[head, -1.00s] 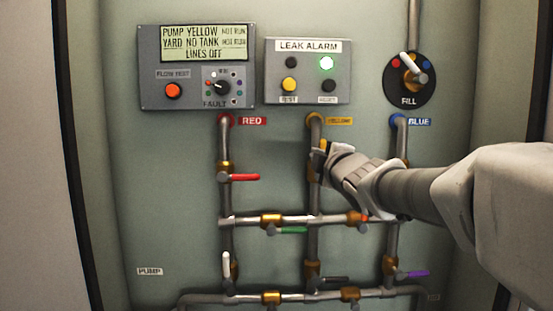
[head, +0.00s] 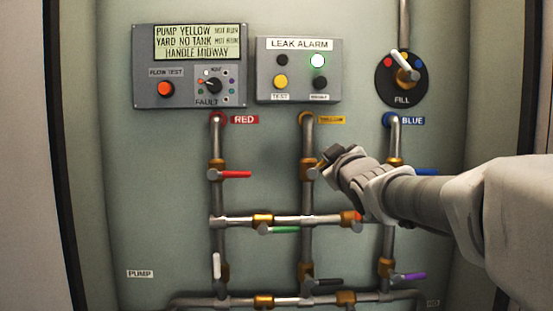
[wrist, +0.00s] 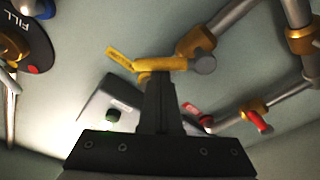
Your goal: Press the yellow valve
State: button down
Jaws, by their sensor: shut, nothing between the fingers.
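The yellow valve shows in the wrist view as a yellow lever handle (wrist: 163,64) beside a brass body and a grey knob. In the head view its brass body (head: 308,169) is on the middle pipe; my gripper hides much of the handle, which appears tilted. My gripper (head: 327,155) is shut and empty, just right of that pipe. In the wrist view the shut fingertips (wrist: 158,76) are at the handle's lower edge; I cannot tell whether they touch it.
The red valve handle (head: 236,174) is at left, the blue one (head: 425,171) at right, the green one (head: 284,229) below. The display panel (head: 190,92), leak alarm box (head: 298,91) and fill dial (head: 402,99) are above.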

jog(key=shift+d+f+m+h+b, duration=0.25)
jog(key=shift+d+f+m+b, duration=0.2)
jog(key=shift+m+b, duration=0.75)
jog(key=shift+d+f+m+h+b, duration=0.3)
jog(key=shift+f+m+b, duration=0.25)
jog(key=shift+m, duration=1.1)
jog(key=shift+d+f+m+h+b, duration=0.25)
jog(key=shift+d+f+m+b, duration=0.2)
jog(key=shift+m+b, duration=0.75)
jog(key=shift+m, duration=0.45)
notch_tip(320, 180, up, 5)
jog(key=p, duration=0.3)
jog(key=s+f+b, duration=0.2)
jog(key=s, duration=0.7)
jog(key=shift+f, duration=0.25)
